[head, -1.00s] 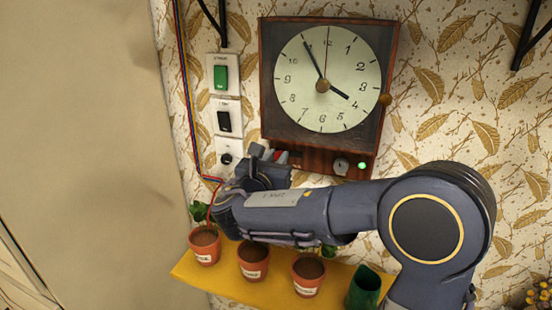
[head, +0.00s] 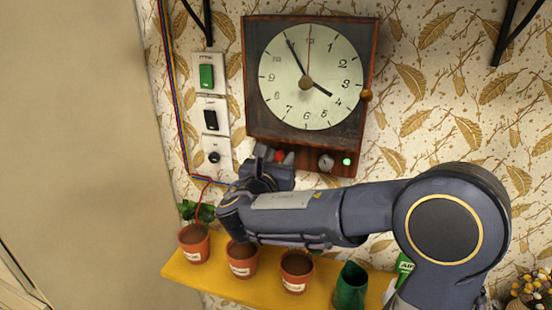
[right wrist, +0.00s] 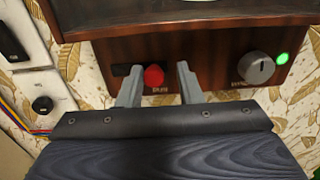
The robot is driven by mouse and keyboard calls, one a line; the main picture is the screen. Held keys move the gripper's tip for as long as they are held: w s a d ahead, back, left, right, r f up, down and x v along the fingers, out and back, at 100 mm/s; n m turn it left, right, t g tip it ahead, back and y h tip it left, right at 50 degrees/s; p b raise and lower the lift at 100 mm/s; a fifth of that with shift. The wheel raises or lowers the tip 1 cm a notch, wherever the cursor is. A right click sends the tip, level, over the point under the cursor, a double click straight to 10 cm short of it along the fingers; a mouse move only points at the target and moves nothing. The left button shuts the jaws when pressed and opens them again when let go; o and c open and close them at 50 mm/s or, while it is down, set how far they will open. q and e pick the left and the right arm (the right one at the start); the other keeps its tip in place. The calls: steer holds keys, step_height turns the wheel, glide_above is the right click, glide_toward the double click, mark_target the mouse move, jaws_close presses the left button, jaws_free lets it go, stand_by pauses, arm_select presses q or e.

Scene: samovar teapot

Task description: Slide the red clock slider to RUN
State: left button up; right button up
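The wall clock (head: 262,105) has a wooden lower panel (right wrist: 205,60) with the red slider (right wrist: 154,76) on it. The slider is at the right end of its dark slot (right wrist: 121,70). A small label sits just below it, too blurred to read surely. In the head view the red slider (head: 279,155) shows beside my fingers. My right gripper (right wrist: 160,82) is open, one finger on each side of the slider. The left finger is very close to it; I cannot tell whether they touch. The right finger is apart. In the head view my right gripper (head: 275,156) is below the clock. My left gripper is out of view.
A grey knob (right wrist: 256,68) and a lit green lamp (right wrist: 282,58) are to the right on the panel. Wall switches (head: 211,118) are to the left. A yellow shelf (head: 215,285) below the arm carries plant pots (head: 194,243) and a green container (head: 350,287).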

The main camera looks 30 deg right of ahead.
steer(key=shift+o, duration=0.7)
steer(key=shift+a, duration=0.1)
steer(key=shift+s+a, duration=0.15)
steer(key=shift+a, duration=0.1)
steer(key=b+v, duration=0.1)
steer(key=v, duration=0.6)
steer(key=shift+s, duration=0.1)
